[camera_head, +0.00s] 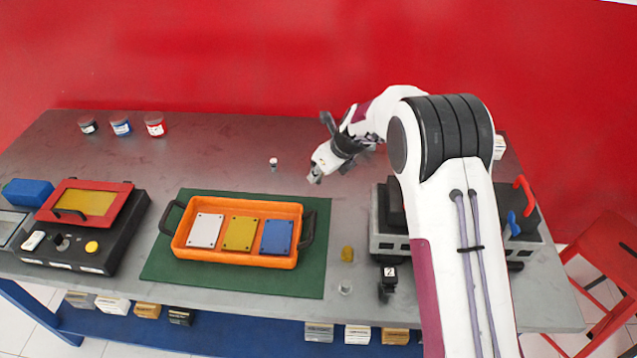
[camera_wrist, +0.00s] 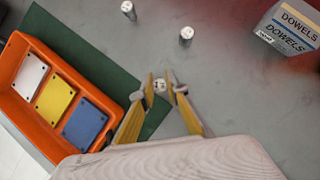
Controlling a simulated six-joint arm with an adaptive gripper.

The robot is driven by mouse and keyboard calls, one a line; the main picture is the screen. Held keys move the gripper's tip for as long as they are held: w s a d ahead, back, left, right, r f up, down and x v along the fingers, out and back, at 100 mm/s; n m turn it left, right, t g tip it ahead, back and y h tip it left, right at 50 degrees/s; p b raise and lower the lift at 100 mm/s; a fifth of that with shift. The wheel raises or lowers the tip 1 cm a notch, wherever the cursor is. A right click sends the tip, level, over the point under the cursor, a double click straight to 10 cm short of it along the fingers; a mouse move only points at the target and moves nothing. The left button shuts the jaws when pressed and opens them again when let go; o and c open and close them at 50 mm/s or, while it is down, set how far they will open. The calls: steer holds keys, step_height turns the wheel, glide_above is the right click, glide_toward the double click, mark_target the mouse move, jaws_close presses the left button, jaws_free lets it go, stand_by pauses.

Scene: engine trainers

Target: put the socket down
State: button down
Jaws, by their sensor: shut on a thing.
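My gripper (camera_head: 320,170) is above the grey table, right of the orange tray's far corner. In the wrist view my gripper (camera_wrist: 160,84) has its two fingers closed on a small silver socket (camera_wrist: 160,87), seen end-on between the fingertips. I cannot tell whether the socket touches the table. Two short silver cylinders stand apart from the fingers in the wrist view, one at the top (camera_wrist: 128,9) and one farther right (camera_wrist: 186,34). A small silver-white cylinder (camera_head: 273,163) stands on the table in the head view.
The orange tray (camera_head: 236,204) holds white, yellow and blue plates on a green mat (camera_head: 160,262). A grey box marked DOWELS (camera_wrist: 290,24) is at the wrist view's upper right. Several jars (camera_head: 121,126) stand at the far left.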

mark_target(320, 182)
steer(key=shift+f, duration=1.85)
steer(key=shift+f, duration=0.15)
steer(key=c, duration=2)
jaws_free()
steer(key=shift+v, duration=6.15)
